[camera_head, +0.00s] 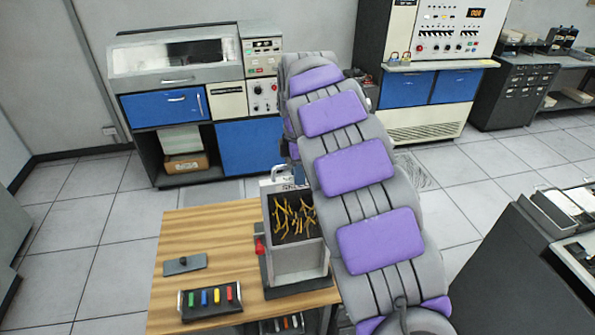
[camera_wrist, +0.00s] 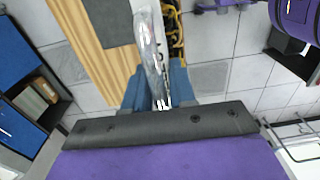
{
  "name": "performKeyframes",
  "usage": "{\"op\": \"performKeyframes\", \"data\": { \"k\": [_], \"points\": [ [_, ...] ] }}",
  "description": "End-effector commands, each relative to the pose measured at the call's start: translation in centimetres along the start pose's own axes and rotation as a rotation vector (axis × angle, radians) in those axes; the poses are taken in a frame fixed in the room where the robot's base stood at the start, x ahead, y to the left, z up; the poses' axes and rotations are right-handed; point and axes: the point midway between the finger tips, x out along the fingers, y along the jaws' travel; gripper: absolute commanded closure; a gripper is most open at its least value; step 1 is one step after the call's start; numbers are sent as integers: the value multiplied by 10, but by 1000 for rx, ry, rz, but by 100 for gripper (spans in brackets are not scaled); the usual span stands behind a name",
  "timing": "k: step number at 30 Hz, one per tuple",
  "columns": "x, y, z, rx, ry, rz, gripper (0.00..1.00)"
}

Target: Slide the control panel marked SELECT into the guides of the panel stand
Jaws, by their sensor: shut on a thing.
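The control panel (camera_head: 284,196) is a pale-framed board with yellow wires on a dark face. Only the start of its label, "SE", shows at its top; my arm covers the rest. It stands upright at the grey panel stand (camera_head: 297,264), its lower part in front of or inside the stand; I cannot tell how deep it sits in the guides. My gripper's blue fingers (camera_wrist: 158,88) are shut on the panel's silver handle (camera_wrist: 150,45) in the wrist view. The yellow wires (camera_wrist: 176,32) show beside the handle.
The stand is on a wooden table (camera_head: 190,228). A grey plate with a black knob (camera_head: 185,264) and a dark rack of coloured pegs (camera_head: 210,299) lie to its left. A red knob (camera_head: 260,247) is at the stand's left side. Cabinets (camera_head: 190,110) stand behind.

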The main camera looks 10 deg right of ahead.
Motion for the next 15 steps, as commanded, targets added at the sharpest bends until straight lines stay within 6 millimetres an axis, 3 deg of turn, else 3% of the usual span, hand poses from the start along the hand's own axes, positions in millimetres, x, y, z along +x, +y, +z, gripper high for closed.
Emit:
{"op": "performKeyframes", "data": {
  "k": [15],
  "points": [
    [12,1,0,1,0,4,100]
  ]
}}
